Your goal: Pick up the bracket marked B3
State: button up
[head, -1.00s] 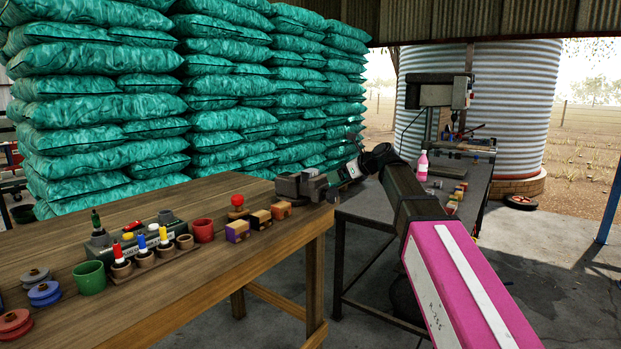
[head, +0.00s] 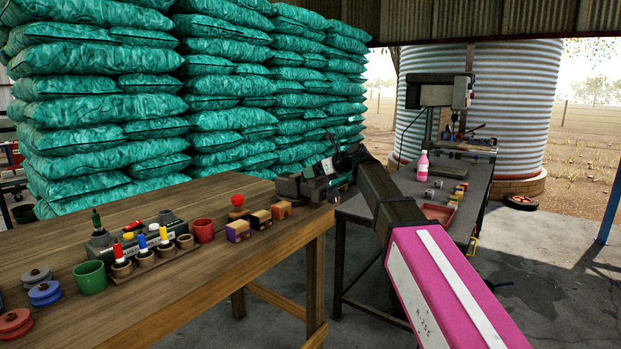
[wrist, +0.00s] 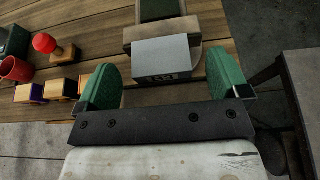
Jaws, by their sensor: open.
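I cannot make out a mark B3 on anything in either view. Small blocks, including a grey one (head: 429,194) and a yellow one (head: 458,190), lie on the far dark bench; they are too small to read. My gripper (wrist: 163,84) is open, its two green fingers apart with nothing held. Ahead of it, framed between the fingers in the wrist view, is a vise (wrist: 163,56) with a pale grey front face and faint lettering. In the head view the vise (head: 290,186) sits at the wooden table's far right corner, with my gripper (head: 328,182) close beside it.
The wooden table (head: 190,290) holds wooden blocks with coloured ends (head: 238,232), a red-knobbed piece (head: 237,202), red and green cups (head: 89,278) and spools. The dark bench (head: 385,205) carries a pink bottle (head: 422,166), a red tray (head: 438,213) and a drill press (head: 440,92).

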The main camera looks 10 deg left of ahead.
jog(key=shift+x, duration=1.2)
jog(key=shift+d, duration=0.1)
jog(key=c, duration=1.1)
jog(key=shift+o, duration=0.3)
jog(key=shift+r, duration=0.1)
